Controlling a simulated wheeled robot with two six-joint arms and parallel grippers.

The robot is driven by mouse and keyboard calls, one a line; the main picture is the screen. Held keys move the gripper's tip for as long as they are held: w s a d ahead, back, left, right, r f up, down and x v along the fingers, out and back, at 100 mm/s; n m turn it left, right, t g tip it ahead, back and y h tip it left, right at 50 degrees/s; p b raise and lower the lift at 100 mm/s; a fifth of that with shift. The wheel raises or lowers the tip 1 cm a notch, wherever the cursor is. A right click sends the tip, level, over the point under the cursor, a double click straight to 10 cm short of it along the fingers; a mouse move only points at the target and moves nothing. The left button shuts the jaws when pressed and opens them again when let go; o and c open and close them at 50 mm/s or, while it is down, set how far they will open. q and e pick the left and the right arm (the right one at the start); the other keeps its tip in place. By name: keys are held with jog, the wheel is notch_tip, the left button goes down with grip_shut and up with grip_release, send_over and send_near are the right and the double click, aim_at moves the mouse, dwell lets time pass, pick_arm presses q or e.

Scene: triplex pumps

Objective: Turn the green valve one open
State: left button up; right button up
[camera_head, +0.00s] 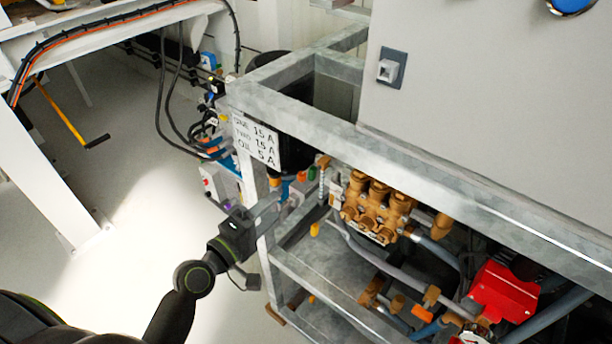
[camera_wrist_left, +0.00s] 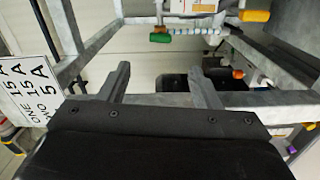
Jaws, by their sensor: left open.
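A small green handle (camera_wrist_left: 160,38) sits at the end of a short pipe fitting in the left wrist view, just beyond and above my fingertips. I cannot tell which is valve one. My left gripper (camera_head: 276,201) reaches in by the post from the left. In the wrist view its two fingers (camera_wrist_left: 158,74) are apart with nothing between them. My right gripper is not in view.
A grey metal frame (camera_head: 330,120) surrounds the brass pump (camera_head: 375,200), with its upright close to my left gripper. A white label sign (camera_head: 256,143) hangs on it. A yellow handle (camera_wrist_left: 255,15) is near the green one. A red box (camera_head: 503,292) stands lower right. Open floor lies left.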

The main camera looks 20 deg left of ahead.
aim_at(310, 176)
pick_arm(q)
jog(key=p+x, duration=0.1)
jog(key=x, duration=1.1)
jog(key=shift+w+d, duration=0.1)
jog(key=shift+w, duration=0.1)
jog(key=shift+w+d, duration=0.15)
jog(key=shift+w, duration=0.25)
